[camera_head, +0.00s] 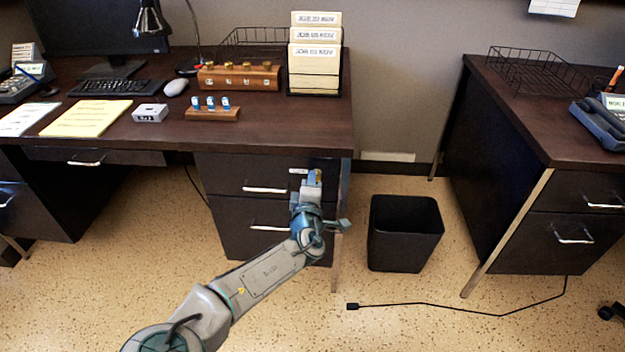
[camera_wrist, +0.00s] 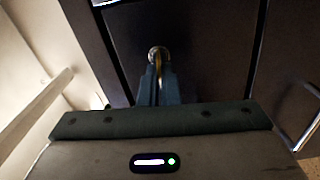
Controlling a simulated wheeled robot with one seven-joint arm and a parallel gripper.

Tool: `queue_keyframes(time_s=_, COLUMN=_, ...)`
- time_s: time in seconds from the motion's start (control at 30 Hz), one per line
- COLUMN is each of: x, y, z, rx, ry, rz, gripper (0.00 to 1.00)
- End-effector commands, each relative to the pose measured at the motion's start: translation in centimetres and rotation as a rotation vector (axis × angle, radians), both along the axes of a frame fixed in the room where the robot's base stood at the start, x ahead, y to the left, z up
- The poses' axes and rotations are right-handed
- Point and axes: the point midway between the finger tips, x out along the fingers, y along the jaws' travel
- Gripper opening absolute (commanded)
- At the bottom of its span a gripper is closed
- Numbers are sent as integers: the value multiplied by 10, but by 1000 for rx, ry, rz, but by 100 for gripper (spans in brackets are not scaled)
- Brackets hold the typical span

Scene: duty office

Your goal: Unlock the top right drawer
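The top right drawer (camera_head: 232,175) of the left desk is shut, with a silver bar handle (camera_head: 265,189) and a small pale label. My gripper (camera_head: 313,183) is at the right part of this drawer's front. In the wrist view, my gripper's fingers (camera_wrist: 157,84) are close together on a thin brass key (camera_wrist: 158,66). The key points at a round silver lock (camera_wrist: 157,53) on the dark front and seems to meet it. How far the key is in, and whether it is turned, I cannot tell. In the head view, the gripper hides the lock.
A lower drawer (camera_head: 235,222) is under it. A black bin (camera_head: 404,232) stands on the floor to the right, and a cable (camera_head: 430,304) lies in front. The desktop holds a wooden block with brass knobs (camera_head: 240,78), a small blue-topped rack (camera_head: 213,113) and a file holder (camera_head: 316,60).

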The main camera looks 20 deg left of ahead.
Motion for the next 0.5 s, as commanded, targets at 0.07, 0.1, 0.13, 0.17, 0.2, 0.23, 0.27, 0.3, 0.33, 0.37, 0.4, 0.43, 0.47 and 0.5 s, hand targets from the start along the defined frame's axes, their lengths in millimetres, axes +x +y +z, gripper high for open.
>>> queue_keyframes(time_s=0.07, x=0, y=0, z=-1, rx=-37, ry=-8, rz=-1, gripper=0)
queue_keyframes(time_s=0.1, x=0, y=0, z=-1, rx=-52, ry=-11, rz=-1, gripper=0)
queue_keyframes(time_s=0.13, x=0, y=0, z=-1, rx=-62, ry=-14, rz=-1, gripper=0)
queue_keyframes(time_s=0.17, x=0, y=0, z=-1, rx=-72, ry=-16, rz=-1, gripper=0)
queue_keyframes(time_s=0.2, x=0, y=-1, z=-1, rx=-83, ry=-19, rz=-1, gripper=0)
queue_keyframes(time_s=0.23, x=0, y=-1, z=-2, rx=-90, ry=-20, rz=-1, gripper=0)
queue_keyframes(time_s=0.27, x=0, y=-1, z=-2, rx=-96, ry=-21, rz=-2, gripper=0)
queue_keyframes(time_s=0.3, x=0, y=-1, z=-2, rx=-102, ry=-22, rz=-2, gripper=0)
queue_keyframes(time_s=0.33, x=0, y=-1, z=-2, rx=-106, ry=-23, rz=-2, gripper=0)
queue_keyframes(time_s=0.37, x=0, y=-1, z=-2, rx=-109, ry=-24, rz=-2, gripper=0)
queue_keyframes(time_s=0.4, x=0, y=-1, z=-2, rx=-112, ry=-25, rz=-2, gripper=0)
queue_keyframes(time_s=0.43, x=0, y=-1, z=-2, rx=-114, ry=-25, rz=-2, gripper=0)
queue_keyframes(time_s=0.47, x=0, y=-1, z=-2, rx=-116, ry=-26, rz=-2, gripper=0)
queue_keyframes(time_s=0.5, x=0, y=-1, z=-2, rx=-117, ry=-26, rz=-2, gripper=0)
